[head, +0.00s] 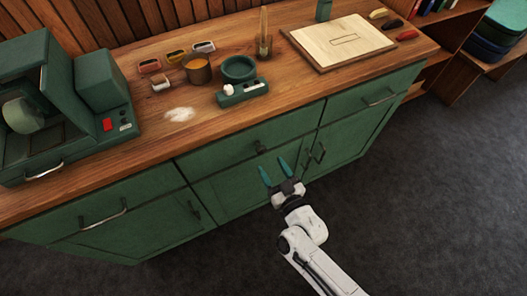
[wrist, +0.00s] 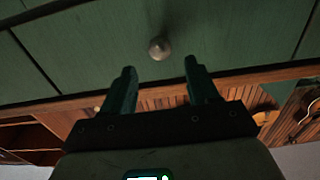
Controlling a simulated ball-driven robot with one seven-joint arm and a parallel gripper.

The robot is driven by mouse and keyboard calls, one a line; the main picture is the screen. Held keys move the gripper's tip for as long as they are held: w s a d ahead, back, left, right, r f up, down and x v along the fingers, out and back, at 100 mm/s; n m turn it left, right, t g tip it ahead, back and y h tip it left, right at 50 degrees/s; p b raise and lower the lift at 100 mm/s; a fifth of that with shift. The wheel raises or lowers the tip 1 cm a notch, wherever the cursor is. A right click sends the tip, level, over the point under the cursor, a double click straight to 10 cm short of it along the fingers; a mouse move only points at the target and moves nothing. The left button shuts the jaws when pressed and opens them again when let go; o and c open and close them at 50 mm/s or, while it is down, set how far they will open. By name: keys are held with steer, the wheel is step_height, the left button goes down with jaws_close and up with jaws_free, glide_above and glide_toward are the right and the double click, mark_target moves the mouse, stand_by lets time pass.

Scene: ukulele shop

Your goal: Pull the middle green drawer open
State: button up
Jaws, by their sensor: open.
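The middle green drawer (head: 222,161) sits under the wooden counter top, its front looking flush with its neighbours. A small dark knob (head: 260,147) is on its front; in the wrist view the round, dull metal knob (wrist: 159,48) shows against the green front (wrist: 95,45). My gripper (head: 273,164) has two teal fingers spread apart, just in front of and below the knob in the head view. In the wrist view my gripper (wrist: 159,67) is open and empty, with the knob lined up between and beyond the fingertips. No contact is visible.
The left drawer (head: 150,196) and right drawer (head: 345,107) have bar handles. Cupboard doors with handles (head: 318,153) lie below. The wooden counter top (head: 150,140) overhangs the fronts and holds a green machine (head: 100,80), pots and a board (head: 340,42). The grey floor is clear.

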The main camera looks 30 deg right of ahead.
mark_target(262, 152)
steer(key=shift+w, duration=3.2)
steer(key=shift+c, duration=0.3)
jaws_close()
